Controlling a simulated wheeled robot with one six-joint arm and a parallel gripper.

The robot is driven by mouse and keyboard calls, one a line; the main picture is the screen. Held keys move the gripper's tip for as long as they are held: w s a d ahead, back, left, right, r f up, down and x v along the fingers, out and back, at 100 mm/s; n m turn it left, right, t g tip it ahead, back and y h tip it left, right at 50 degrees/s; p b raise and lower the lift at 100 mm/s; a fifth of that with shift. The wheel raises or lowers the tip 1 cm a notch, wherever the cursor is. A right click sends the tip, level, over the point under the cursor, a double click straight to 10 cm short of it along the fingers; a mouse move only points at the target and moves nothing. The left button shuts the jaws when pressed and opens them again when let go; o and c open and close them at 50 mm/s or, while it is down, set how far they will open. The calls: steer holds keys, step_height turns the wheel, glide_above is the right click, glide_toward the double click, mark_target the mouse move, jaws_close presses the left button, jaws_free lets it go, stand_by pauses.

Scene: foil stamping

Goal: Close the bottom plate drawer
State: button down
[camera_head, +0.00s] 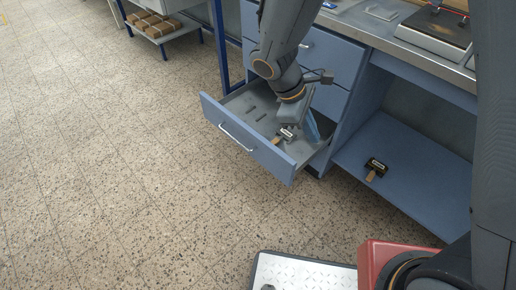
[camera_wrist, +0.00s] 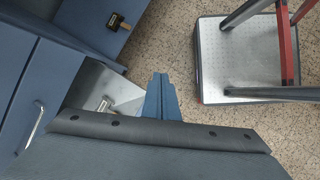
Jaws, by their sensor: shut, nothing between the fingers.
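The bottom plate drawer (camera_head: 238,134) is pulled well out of the blue cabinet, with a silver bar handle on its front. Inside lie a small tagged piece (camera_head: 284,134) and several dark slots or strips. My gripper (camera_head: 312,127) is over the open drawer at its right side, pointing down, its blue fingers shut and empty. In the wrist view the shut fingers (camera_wrist: 160,84) stand beside the drawer's pale interior (camera_wrist: 88,82), where a metal piece (camera_wrist: 104,103) shows. I cannot tell whether the fingers touch the drawer. Part of the interior is hidden by my arm.
A closed upper drawer (camera_head: 330,52) is above. To the right, an open lower shelf (camera_head: 410,186) holds a dark tagged block (camera_head: 376,166). The benchtop carries a press-like device (camera_head: 436,30). A rack with brown boxes (camera_head: 153,25) stands far left. Floor before the drawer is clear.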

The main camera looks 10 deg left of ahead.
steer(key=a+f+n+t+b, duration=0.2)
steer(key=a+f+n+t, duration=0.2)
steer(key=a+f+n, duration=0.55)
steer(key=a+f+n+t+b, duration=0.2)
steer(key=a+f+n+t, duration=0.3)
steer(key=a, duration=0.8)
steer(key=g, duration=0.2)
glide_toward(264, 146)
steer(key=s+f+x, duration=0.1)
steer(key=x, duration=0.3)
steer(key=shift+w+d+m+p, duration=0.2)
steer(key=shift+w+d, duration=0.05)
steer(key=shift+w, duration=0.2)
steer(key=shift+w+d+m+p, duration=0.15)
steer(key=shift+w+d, duration=0.05)
steer(key=shift+w, duration=0.25)
